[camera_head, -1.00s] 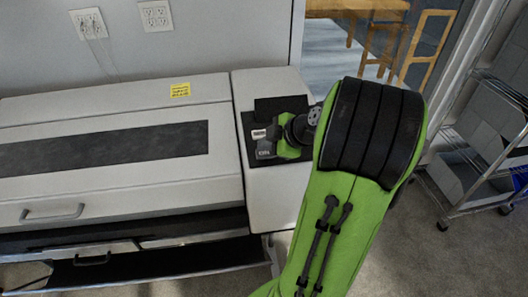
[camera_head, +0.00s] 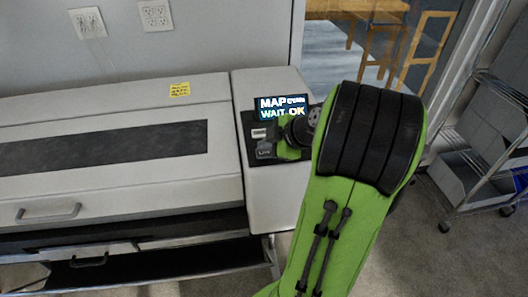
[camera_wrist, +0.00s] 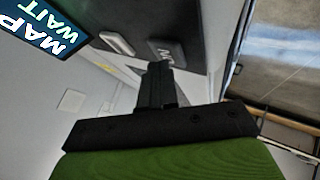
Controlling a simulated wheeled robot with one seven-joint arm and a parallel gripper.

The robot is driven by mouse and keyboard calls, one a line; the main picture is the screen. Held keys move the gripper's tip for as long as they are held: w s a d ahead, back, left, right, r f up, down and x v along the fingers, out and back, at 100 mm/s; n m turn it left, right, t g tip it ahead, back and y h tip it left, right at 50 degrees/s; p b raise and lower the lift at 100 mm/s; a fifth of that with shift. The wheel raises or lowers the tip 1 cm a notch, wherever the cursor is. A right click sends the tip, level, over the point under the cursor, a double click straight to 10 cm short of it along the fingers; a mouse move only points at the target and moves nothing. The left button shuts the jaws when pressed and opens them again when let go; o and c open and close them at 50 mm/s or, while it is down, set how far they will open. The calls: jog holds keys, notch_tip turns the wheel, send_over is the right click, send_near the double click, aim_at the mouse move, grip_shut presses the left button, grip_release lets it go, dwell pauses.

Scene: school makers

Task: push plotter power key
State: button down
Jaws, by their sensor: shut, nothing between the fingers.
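The plotter (camera_head: 60,170) is a long white machine with a dark window strip in its lid. Its control panel (camera_head: 246,150) is dark and sits on the right end. The panel's screen (camera_head: 281,107) is lit and reads "MAP" and "WAIT OK". Two small keys show, a light one (camera_head: 259,133) and a grey one (camera_head: 264,151); in the wrist view the grey key (camera_wrist: 166,50) is right by my fingertips. My gripper (camera_wrist: 157,68) is shut and empty, its tips at or against that key; contact cannot be told. My wrist and arm hide the panel's right part.
A metal shelf cart (camera_head: 470,160) stands at the right on the carpet. A yellow note (camera_head: 180,89) is on the plotter's lid. Wall outlets (camera_head: 155,15) are behind it. Wooden chairs (camera_head: 425,45) show beyond the glass.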

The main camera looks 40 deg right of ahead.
aim_at(266, 154)
jog(key=shift+r, duration=0.45)
notch_tip(266, 154, up, 6)
jog(key=p, duration=0.3)
jog(key=shift+p, duration=0.4)
